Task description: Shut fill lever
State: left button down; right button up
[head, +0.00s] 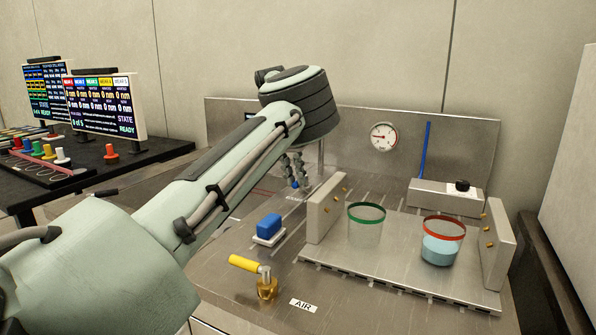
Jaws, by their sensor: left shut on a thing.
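My left arm reaches in from the left across the metal bench. Its left gripper (295,183) points down near the back panel, its fingers close together. A small blue part (295,185) shows between the fingertips, and the gripper is shut on it. It may be the fill lever's handle; the fingers and arm hide most of it, so I cannot tell its angle. A yellow-handled lever (246,264) on a brass valve stands at the front by an "AIR" label. My right gripper is not in view.
A plate (400,262) carries a green-rimmed clear cup (366,226) and a red-rimmed cup (441,245) with blue liquid, between two upright blocks. A blue block (269,225) sits left of them. A gauge (384,137) is on the back panel. Screens (103,104) stand at left.

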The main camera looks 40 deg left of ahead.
pick_arm(q)
jog(key=c, duration=1.5)
grip_release()
jog(key=v, duration=0.7)
jog(key=shift+a+r, duration=0.15)
jog(key=shift+r, duration=0.1)
